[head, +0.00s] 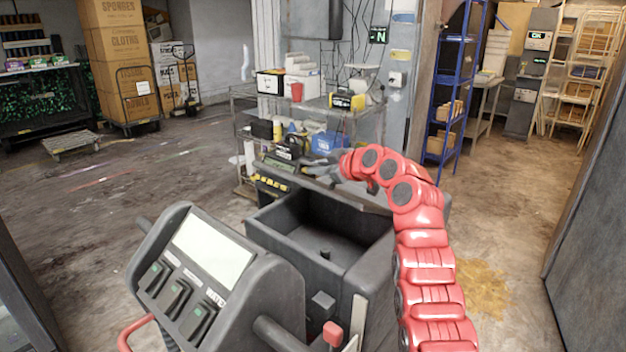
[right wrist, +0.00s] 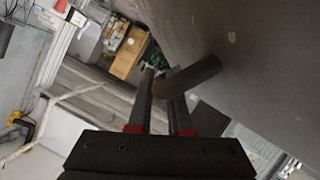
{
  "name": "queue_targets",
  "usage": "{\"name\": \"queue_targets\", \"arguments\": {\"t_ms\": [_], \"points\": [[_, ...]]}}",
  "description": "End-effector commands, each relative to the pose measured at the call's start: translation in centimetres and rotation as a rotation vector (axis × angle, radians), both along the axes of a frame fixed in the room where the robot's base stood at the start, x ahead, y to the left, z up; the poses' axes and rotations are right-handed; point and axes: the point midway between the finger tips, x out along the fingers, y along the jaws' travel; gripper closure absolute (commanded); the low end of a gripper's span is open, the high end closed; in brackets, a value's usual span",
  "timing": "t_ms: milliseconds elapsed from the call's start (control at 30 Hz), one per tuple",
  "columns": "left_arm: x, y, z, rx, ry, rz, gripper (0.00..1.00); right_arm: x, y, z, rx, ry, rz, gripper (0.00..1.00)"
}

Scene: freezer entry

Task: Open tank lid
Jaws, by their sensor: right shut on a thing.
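The tank is part of a dark grey floor machine; its open cavity, with its rim (head: 283,258), shows in the head view, with a small knob inside. A dark panel that looks like the lid (head: 338,192) lies along the far side of the opening; its exact tilt is hard to tell. In the right wrist view a large grey-brown surface, likely the lid (right wrist: 258,60), carries a round dark peg-like handle (right wrist: 200,74). My right gripper (right wrist: 163,84) is shut on that handle. In the head view my red right arm hides part of the machine's far right side. My left gripper is out of view.
The machine's control console (head: 215,255) with a blank screen stands at the front left. Behind the machine is a cluttered metal cart (head: 300,110). A blue shelf rack (head: 452,100) stands at the back right. The floor to the left is mostly clear.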

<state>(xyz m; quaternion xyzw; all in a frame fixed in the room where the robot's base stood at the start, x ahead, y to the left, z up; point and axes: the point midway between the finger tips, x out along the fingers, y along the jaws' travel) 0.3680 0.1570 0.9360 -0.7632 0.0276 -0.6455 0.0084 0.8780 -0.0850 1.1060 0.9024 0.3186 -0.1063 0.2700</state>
Motion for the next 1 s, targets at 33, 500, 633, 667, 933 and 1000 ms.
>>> {"name": "queue_targets", "arguments": {"t_ms": [33, 500, 633, 667, 933, 1000], "points": [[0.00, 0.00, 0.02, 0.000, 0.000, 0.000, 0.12, 0.15, -0.28, 0.45, 0.009, 0.006, -0.002, 1.00], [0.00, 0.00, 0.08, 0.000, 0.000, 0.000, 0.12, 0.90, -1.02, 1.21, 0.051, 0.048, -0.003, 1.00], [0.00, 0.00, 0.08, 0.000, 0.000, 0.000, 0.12, 0.91, -1.04, 1.24, 0.051, 0.048, -0.003, 1.00], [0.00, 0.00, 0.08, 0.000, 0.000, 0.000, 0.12, 0.91, -1.04, 1.24, 0.051, 0.048, -0.003, 1.00], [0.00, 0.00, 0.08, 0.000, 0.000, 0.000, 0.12, 0.90, -1.03, 1.22, 0.050, 0.048, -0.003, 0.72], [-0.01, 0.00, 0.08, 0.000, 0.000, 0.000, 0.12, 0.89, -1.00, 1.22, 0.050, 0.049, -0.002, 0.59]]}}
